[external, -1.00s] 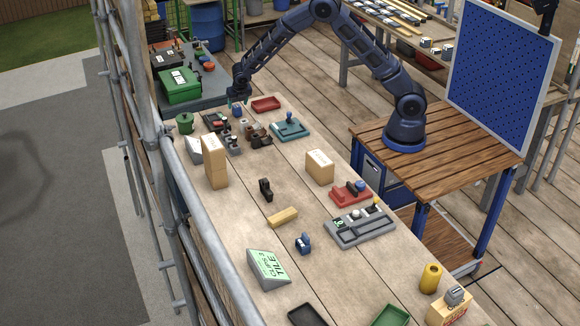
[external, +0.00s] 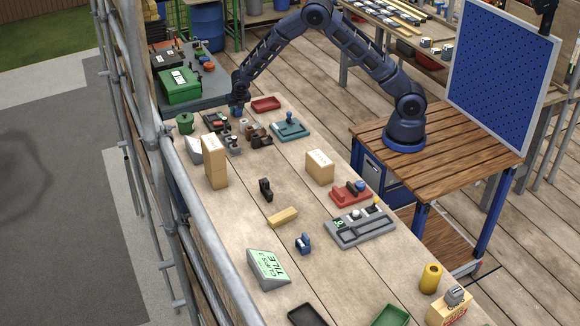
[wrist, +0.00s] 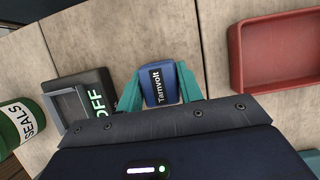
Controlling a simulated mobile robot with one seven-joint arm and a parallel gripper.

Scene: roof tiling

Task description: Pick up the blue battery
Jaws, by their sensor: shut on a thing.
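The blue battery (wrist: 160,84), with a black label reading "Tarnvolt", is between the teal fingers of my gripper (wrist: 160,92) in the wrist view. The fingers close on its two sides. In the external view my gripper (external: 237,110) is low at the far end of the long table, and the battery is mostly hidden by it. I cannot tell whether the battery is lifted off the table.
A dark charger box marked OFF (wrist: 83,95) sits just left of the battery. A green SEALS tin (wrist: 20,122) is further left. A red tray (wrist: 277,50) lies to the right.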

